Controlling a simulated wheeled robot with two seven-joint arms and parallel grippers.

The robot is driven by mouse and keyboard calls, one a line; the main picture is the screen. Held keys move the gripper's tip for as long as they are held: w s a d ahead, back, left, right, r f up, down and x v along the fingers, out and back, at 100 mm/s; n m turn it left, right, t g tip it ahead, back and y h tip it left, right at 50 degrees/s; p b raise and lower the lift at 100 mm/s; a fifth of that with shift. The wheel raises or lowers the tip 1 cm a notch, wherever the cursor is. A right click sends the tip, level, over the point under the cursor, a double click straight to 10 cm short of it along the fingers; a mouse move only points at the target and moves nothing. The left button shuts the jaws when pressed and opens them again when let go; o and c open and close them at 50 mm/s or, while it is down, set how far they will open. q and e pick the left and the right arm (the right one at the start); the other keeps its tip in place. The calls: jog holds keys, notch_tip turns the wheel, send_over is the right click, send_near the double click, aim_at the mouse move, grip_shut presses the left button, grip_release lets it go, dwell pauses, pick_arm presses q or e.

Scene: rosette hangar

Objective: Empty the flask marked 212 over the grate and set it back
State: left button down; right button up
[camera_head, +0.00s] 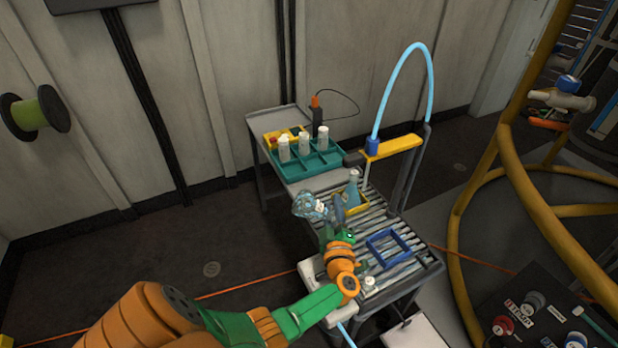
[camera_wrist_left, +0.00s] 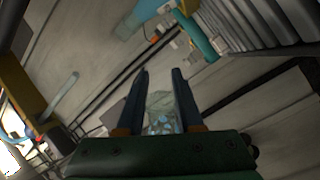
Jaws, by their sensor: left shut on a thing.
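A clear flask (camera_head: 310,207) with bluish contents is held above the left edge of the slatted grate (camera_head: 372,222); it looks tilted. My left gripper (camera_head: 335,208) is shut on this flask. In the left wrist view the flask (camera_wrist_left: 161,112) shows between the two dark blue fingers of the left gripper (camera_wrist_left: 161,85). Its marking is too small to read. A second, pale blue flask (camera_head: 353,188) stands upright in a yellow frame (camera_head: 359,208) on the grate. A blue square frame (camera_head: 373,250) on the grate is empty. My right gripper is not in view.
A teal tray (camera_head: 318,168) with several white bottles stands on the grey shelf behind the grate. A yellow arm (camera_head: 392,147) with a light blue hose (camera_head: 428,65) rises at the grate's back right. Yellow pipework (camera_head: 520,185) stands on the right.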

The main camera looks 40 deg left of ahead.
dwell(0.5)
pick_arm(q)
jog(key=shift+f+n+b, duration=0.15)
jog(key=shift+n+b, duration=0.15)
jog(key=shift+n, duration=0.6)
jog(key=n+b, duration=0.1)
jog(key=n, duration=0.2)
jog(key=n+b, duration=0.2)
jog(key=n, duration=0.2)
jog(key=n+b, duration=0.3)
jog(key=n, duration=0.1)
jog(key=n+b, duration=0.3)
jog(key=n, duration=0.1)
jog(key=shift+w+d+n, duration=0.3)
jog(key=shift+w+d, duration=0.1)
notch_tip(320, 180, up, 8)
jog(key=n+p, duration=0.3)
jog(key=n, duration=0.4)
jog(key=shift+s+a+n, duration=0.35)
jog(key=shift+n, duration=0.05)
jog(key=shift+d, duration=0.1)
